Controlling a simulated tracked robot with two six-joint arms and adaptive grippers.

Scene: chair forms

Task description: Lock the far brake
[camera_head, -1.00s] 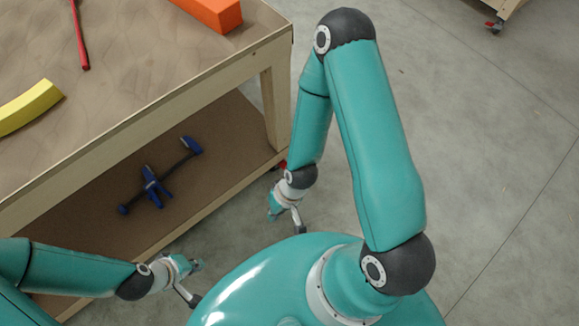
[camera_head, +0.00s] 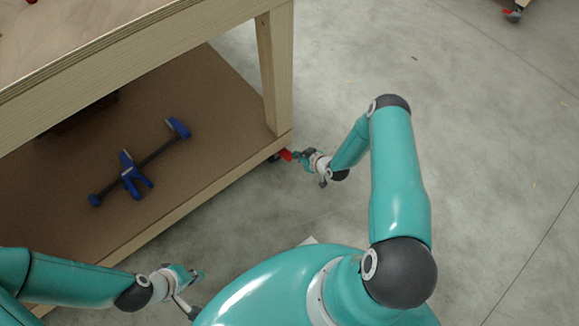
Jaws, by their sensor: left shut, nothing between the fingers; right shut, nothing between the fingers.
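Whether the lever is up or down is too small to tell. My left gripper (camera_head: 196,277) is shut and empty, low in the view, in front of the shelf's front edge and away from the caster.
A blue and black clamp (camera_head: 135,175) lies on the bench's brown lower shelf (camera_head: 215,120). Another wooden stand with a red-marked caster (camera_head: 513,14) shows at the top right. The grey concrete floor (camera_head: 490,150) to the right is clear.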

